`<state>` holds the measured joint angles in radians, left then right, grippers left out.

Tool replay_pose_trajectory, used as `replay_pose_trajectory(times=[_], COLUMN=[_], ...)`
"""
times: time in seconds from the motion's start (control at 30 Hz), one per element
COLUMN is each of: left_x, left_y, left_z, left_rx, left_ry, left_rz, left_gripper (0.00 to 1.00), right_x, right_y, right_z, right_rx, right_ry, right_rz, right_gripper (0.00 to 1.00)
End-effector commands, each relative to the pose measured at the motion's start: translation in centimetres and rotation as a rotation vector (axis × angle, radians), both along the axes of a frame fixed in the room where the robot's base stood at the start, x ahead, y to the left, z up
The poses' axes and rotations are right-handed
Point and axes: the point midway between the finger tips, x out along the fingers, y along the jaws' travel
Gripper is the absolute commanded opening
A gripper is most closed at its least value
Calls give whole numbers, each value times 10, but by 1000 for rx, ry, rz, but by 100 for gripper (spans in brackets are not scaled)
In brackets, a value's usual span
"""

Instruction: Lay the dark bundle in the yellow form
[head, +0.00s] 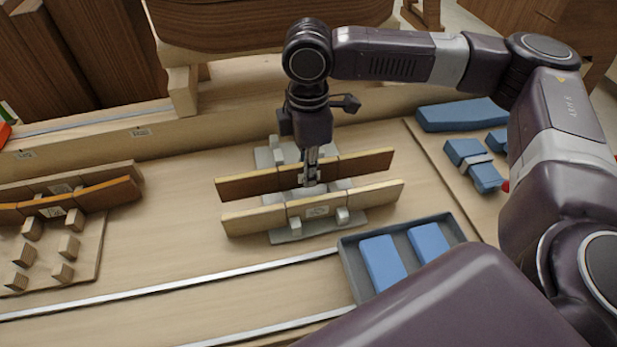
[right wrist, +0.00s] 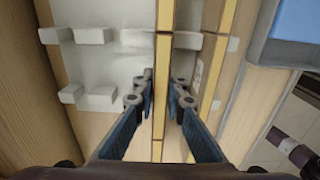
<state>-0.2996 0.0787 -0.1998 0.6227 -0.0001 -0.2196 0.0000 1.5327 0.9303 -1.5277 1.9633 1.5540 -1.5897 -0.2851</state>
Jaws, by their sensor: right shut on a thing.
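The dark bundle (head: 250,185) is a long brown strip at the middle of the bench. My right gripper (head: 312,178) points down and is shut on its middle. In the right wrist view the fingers (right wrist: 160,95) pinch the bundle's thin edge (right wrist: 163,65). The bundle stands on edge over a grey-white form (head: 290,236) with small blocks. I cannot tell whether it touches the form. A paler bundle (head: 260,220) stands on edge in front of it. No form looks clearly yellow; a pale wooden form (head: 92,245) with blocks lies at the left. My left gripper is not in view.
An orange-brown strip (head: 105,194) stands on the left form. A grey tray (head: 352,268) with blue blocks (head: 383,262) is at the front right. More blue pieces (head: 462,115) lie at the right. Metal rails (head: 150,292) cross the front. Bench between left and middle forms is clear.

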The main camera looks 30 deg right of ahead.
Motion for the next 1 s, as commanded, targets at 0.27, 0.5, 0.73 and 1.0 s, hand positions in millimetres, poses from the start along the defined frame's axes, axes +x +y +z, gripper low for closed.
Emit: replay_pose_trajectory(times=[0.27, 0.5, 0.73, 1.0], left_x=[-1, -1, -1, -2], left_y=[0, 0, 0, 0], left_z=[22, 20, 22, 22], left_rx=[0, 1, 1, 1], left_ry=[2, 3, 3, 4], left_rz=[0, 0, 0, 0], left_gripper=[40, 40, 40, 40], right_x=[0, 0, 0, 0], right_y=[0, 0, 0, 0], right_z=[-25, -27, -31, -31], right_rx=[-1, 0, -1, -1], right_ry=[1, 0, 1, 1], right_rz=[0, 0, 0, 0], right_gripper=[0, 0, 19, 29])
